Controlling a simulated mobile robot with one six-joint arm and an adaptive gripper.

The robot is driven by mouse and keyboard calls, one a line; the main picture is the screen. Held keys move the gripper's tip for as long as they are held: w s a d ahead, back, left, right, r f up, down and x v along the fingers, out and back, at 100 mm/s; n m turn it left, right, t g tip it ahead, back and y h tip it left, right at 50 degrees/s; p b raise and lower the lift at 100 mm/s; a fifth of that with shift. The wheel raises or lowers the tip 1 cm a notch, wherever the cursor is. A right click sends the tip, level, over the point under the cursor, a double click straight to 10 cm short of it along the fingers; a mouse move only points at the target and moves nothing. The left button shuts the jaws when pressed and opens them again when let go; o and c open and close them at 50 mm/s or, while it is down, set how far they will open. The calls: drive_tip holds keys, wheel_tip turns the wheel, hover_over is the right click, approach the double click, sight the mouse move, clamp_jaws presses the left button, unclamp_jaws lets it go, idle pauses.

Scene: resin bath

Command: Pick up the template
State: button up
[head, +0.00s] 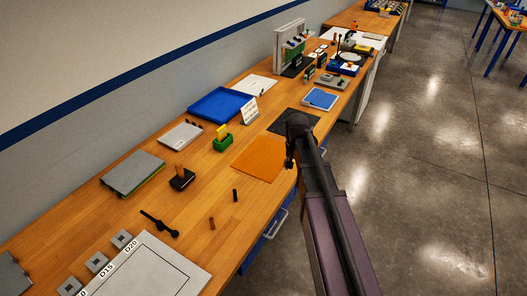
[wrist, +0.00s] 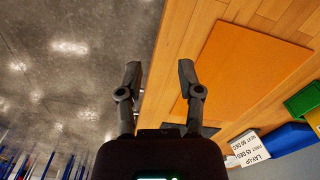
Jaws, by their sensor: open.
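A flat orange sheet (head: 260,158) lies on the wooden bench near its front edge; it also shows in the wrist view (wrist: 245,75). It may be the template, but no label confirms this. A dark flat sheet (head: 293,122) lies just beyond it, partly hidden by my arm. My gripper (wrist: 160,80) is open and empty, its two fingers apart. In the head view my gripper (head: 290,160) is at the bench's front edge, beside the orange sheet's right side. It is not touching the sheet as far as I can see.
A green holder (head: 222,144), a lettered card (head: 250,112) and a blue tray (head: 222,105) stand behind the orange sheet. Bare wood surrounds the sheet's left side; open floor (head: 420,150) lies right.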

drive_tip(key=w+r+m+p, duration=0.3)
drive_tip(key=w+r, duration=0.2)
drive_tip(key=w, duration=0.8)
drive_tip(key=shift+p, duration=0.3)
drive_tip(key=shift+d+f, duration=0.1)
drive_tip(key=shift+f, duration=0.05)
wheel_tip(320, 180, down, 8)
drive_tip(key=b, duration=0.8)
drive_tip(key=shift+f+b, duration=0.25)
drive_tip(key=shift+b, duration=0.1)
drive_tip(key=shift+f, duration=0.1)
drive_tip(key=shift+f+b, duration=2.5)
drive_tip(key=shift+b, duration=0.1)
clamp_jaws()
